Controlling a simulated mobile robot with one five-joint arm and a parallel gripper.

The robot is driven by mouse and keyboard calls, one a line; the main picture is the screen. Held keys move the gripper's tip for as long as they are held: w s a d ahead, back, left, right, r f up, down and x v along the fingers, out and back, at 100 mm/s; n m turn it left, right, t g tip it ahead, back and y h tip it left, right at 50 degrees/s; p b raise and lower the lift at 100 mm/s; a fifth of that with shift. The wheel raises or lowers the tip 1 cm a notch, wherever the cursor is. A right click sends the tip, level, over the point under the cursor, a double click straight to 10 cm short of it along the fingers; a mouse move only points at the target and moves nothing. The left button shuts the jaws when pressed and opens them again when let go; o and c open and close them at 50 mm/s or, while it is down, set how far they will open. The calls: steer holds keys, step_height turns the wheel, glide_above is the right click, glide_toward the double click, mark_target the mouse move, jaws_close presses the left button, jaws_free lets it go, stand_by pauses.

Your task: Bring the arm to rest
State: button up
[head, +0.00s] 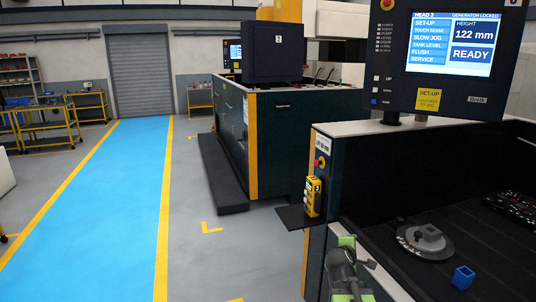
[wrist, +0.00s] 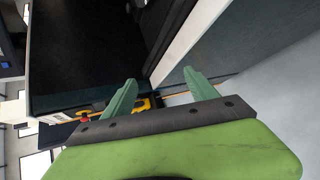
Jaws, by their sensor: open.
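My gripper (wrist: 160,92) shows in the wrist view with its two green fingers spread apart and nothing between them. Beyond the fingers are the dark machine side and its pale edge. In the head view part of my green and grey arm (head: 347,275) stands at the bottom, just left of the near machine's bed. The fingertips cannot be made out clearly there.
The near machine holds a round grey fixture (head: 426,241) and a small blue block (head: 463,278) in its dark bed. A yellow pendant (head: 313,196) sits on a side shelf. A screen (head: 452,44) reads READY. The blue walkway (head: 95,200) is clear.

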steer(key=s+a+f+m+g+y, duration=0.4)
steer(key=a+f, duration=0.4)
steer(key=a, duration=0.5)
steer(key=s+a+f+m+g+y, duration=0.3)
steer(key=s+a+m+g, duration=0.3)
steer(key=s+m, duration=0.4)
steer(key=s+a+f, duration=0.1)
steer(key=s, duration=0.2)
steer(key=shift+f, duration=0.2)
steer(key=shift+d, duration=0.1)
steer(key=shift+c, duration=0.2)
